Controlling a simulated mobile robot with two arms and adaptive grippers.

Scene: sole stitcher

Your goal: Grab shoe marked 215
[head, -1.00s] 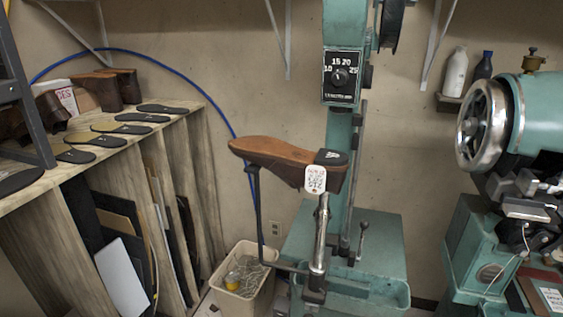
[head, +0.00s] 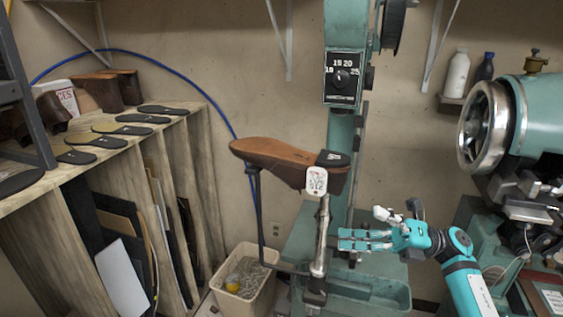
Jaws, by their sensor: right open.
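A brown shoe (head: 275,160) with a black heel sits sole up on the metal post of the green stitching machine (head: 341,140). A white tag (head: 316,182) hangs at its heel end; its writing is too small to read surely. My left gripper is not in view.
A shelf (head: 190,118) at left holds several black soles and brown boots. A beige bin (head: 243,285) stands below the shoe. Another green machine with a handwheel (head: 484,125) is at right. The post (head: 320,240) and a thin dark support arm (head: 259,215) stand under the shoe.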

